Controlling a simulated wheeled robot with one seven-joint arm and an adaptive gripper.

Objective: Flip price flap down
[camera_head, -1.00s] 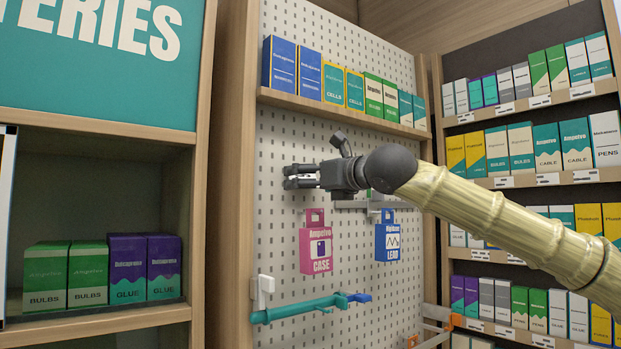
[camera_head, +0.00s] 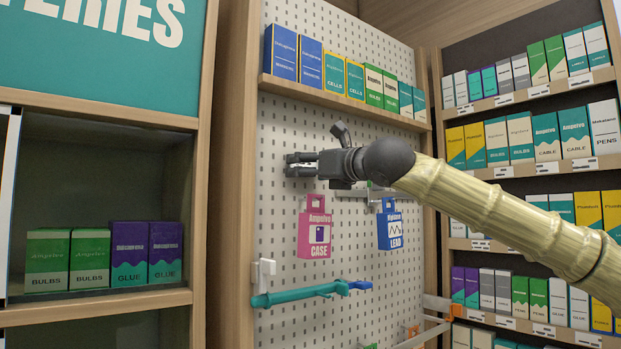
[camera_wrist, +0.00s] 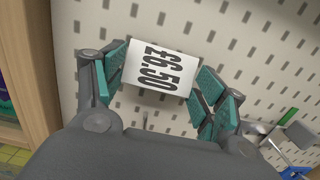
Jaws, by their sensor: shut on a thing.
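In the head view my gripper (camera_head: 302,165) is at the left part of the pegboard, just above the pink CASE pack.
The pink CASE pack (camera_head: 315,232) and blue LEAD pack (camera_head: 391,228) hang on the white pegboard (camera_head: 350,262). A teal hook arm (camera_head: 300,295) sticks out below. A shelf of boxes (camera_head: 345,103) is above. A wooden side panel (camera_head: 232,180) stands close at left.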

